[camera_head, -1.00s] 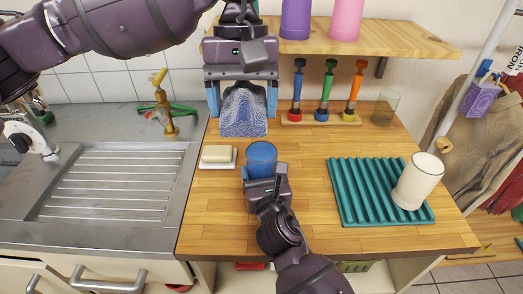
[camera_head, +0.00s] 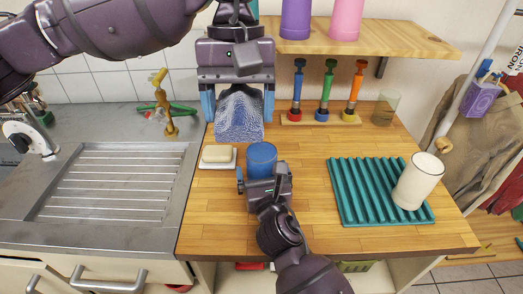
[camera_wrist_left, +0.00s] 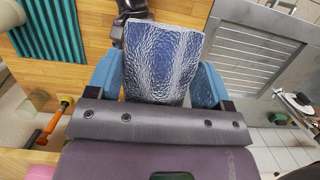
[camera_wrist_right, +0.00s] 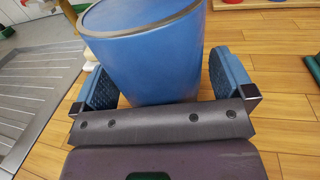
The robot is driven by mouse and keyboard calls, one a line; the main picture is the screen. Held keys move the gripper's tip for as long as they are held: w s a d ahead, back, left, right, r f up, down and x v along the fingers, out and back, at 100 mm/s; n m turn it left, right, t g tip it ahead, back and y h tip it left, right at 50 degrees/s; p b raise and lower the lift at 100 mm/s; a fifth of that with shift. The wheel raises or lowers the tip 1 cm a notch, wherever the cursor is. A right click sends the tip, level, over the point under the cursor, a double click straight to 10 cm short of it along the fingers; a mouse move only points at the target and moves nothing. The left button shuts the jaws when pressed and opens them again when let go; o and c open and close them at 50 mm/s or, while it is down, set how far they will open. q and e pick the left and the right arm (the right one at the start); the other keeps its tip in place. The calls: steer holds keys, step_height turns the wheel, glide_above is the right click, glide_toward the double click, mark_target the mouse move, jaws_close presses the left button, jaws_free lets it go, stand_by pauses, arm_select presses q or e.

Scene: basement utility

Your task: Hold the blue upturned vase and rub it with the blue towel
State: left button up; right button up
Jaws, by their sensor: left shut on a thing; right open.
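The blue vase (camera_head: 262,158) stands on the wooden counter, in front of my right gripper (camera_head: 262,181). In the right wrist view the vase (camera_wrist_right: 150,60) is between the open fingers; a gap shows at the right finger, and I cannot tell whether the left one touches. The blue towel (camera_head: 239,118), with a pale mottled pattern, hangs from my left gripper (camera_head: 239,106), behind the vase and apart from it. The left wrist view shows the towel (camera_wrist_left: 160,62) spread between the left gripper's fingers, which are shut on it.
A soap bar on a white dish (camera_head: 217,156) lies left of the vase. A teal ribbed mat (camera_head: 350,190) with a cream cup (camera_head: 418,181) is at right. Three colored-handled tools stand in a wooden rack (camera_head: 322,118) behind. A shelf (camera_head: 370,40) overhangs the back; the sink drainboard (camera_head: 115,185) is left.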

steer(key=s, duration=0.4)
steer(key=s+d, duration=0.1)
steer(key=s, duration=0.3)
steer(key=s+d, duration=0.1)
steer(key=s, duration=0.2)
steer(key=shift+s+d, duration=0.2)
steer(key=shift+s, duration=0.2)
